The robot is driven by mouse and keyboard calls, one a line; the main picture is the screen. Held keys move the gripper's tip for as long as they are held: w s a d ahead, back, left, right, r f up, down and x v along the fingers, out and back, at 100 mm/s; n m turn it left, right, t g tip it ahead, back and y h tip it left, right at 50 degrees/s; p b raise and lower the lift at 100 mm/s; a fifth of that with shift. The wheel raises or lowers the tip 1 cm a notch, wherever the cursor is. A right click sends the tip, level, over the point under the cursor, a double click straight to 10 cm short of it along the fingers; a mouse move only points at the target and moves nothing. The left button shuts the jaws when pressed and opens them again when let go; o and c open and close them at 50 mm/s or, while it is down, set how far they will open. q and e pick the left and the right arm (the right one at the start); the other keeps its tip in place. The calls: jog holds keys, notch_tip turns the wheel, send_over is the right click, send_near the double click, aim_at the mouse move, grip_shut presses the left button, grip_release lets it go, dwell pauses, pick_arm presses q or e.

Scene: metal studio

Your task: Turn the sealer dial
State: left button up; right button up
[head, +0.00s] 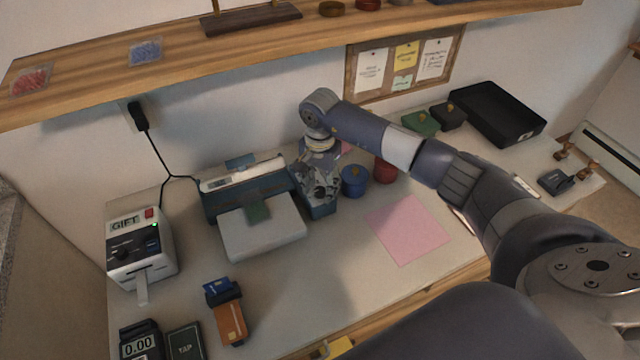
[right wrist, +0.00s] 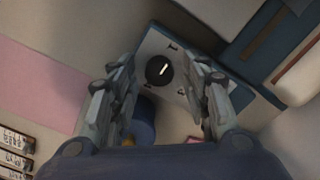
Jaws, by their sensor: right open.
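The sealer dial (right wrist: 159,70) is a round black knob with a white pointer line, on a pale panel with small dark marks around it. The panel tops a small blue-sided box (head: 320,209), at the right end of the blue and white sealer (head: 245,180). My right gripper (head: 318,190) is above this box, pointing down, and hides the dial in the head view. In the right wrist view my right gripper (right wrist: 162,78) is open, with the dial showing between its fingers. I see no contact with the dial. My left gripper is not in view.
A blue pot (head: 354,181) and a red pot (head: 385,171) stand just right of the gripper. A pink sheet (head: 408,229) lies flat further right. A GIFT machine (head: 140,248) stands at left. A wooden shelf (head: 180,62) overhangs the back.

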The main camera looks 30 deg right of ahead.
grip_shut()
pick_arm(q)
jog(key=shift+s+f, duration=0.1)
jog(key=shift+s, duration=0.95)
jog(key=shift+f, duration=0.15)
